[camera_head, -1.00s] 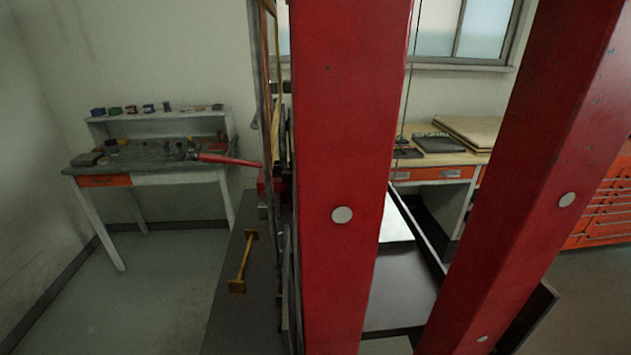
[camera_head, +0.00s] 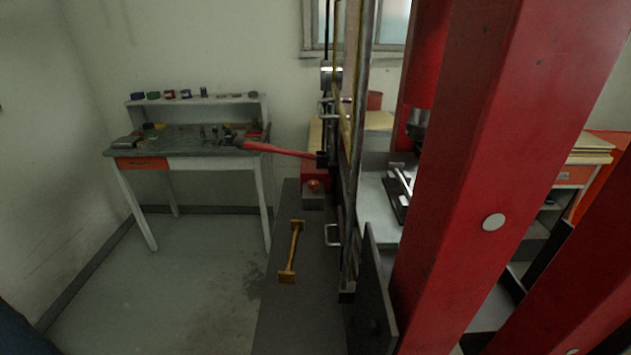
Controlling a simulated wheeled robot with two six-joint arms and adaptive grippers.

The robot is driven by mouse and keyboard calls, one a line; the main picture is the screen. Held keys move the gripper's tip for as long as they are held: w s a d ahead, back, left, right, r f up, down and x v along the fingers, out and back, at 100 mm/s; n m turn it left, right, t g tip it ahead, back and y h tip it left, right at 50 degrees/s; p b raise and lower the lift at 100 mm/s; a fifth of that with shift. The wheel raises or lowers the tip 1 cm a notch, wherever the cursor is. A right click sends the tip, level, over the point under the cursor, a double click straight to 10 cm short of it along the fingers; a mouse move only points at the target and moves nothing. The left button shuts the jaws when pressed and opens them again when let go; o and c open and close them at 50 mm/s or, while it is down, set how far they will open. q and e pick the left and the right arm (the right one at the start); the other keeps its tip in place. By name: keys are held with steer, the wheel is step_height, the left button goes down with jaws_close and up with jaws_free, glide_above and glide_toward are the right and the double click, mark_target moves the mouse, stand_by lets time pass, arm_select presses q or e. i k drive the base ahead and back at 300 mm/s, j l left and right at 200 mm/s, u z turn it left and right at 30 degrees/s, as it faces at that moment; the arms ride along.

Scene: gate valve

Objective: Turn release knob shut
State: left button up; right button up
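A small orange-red round knob (camera_head: 314,185) sits on the front of a red pump block (camera_head: 317,171), just left of the press frame's side; it looks like the release knob. Its turn position is too small to tell. A long red lever (camera_head: 280,150) reaches left from the block. Neither of my grippers is in view, and nothing touches the knob.
Tall red press posts (camera_head: 470,150) fill the right side. A dark cabinet top (camera_head: 280,325) with a brass-coloured handle (camera_head: 292,250) stands below the knob. A workbench (camera_head: 185,139) stands at the back left. The floor (camera_head: 170,290) before it is clear.

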mark_target(313, 184)
steer(key=j+z, duration=0.3)
steer(key=k+j+z, duration=0.1)
steer(key=z, duration=0.15)
steer(key=j+z, duration=0.2)
steer(key=z, duration=0.3)
steer(key=k+j+z, duration=0.15)
steer(key=z, duration=0.3)
steer(key=k+j+z, duration=0.1)
steer(key=z, duration=0.4)
steer(key=k+j+z, duration=0.1)
steer(key=z, duration=0.4)
steer(key=k+z, duration=0.15)
steer(key=z, duration=0.3)
steer(key=k+z, duration=0.15)
steer(key=z, duration=0.35)
steer(key=k+j+z, duration=0.35)
steer(key=k+z, duration=0.4)
steer(key=k+j+u, duration=0.25)
steer(key=u, duration=0.2)
steer(key=k+j+u, duration=0.15)
steer(key=u, duration=0.25)
steer(key=k+j+u, duration=0.1)
steer(key=j+u, duration=0.35)
steer(key=k+j+u, duration=0.1)
steer(key=j+u, duration=0.35)
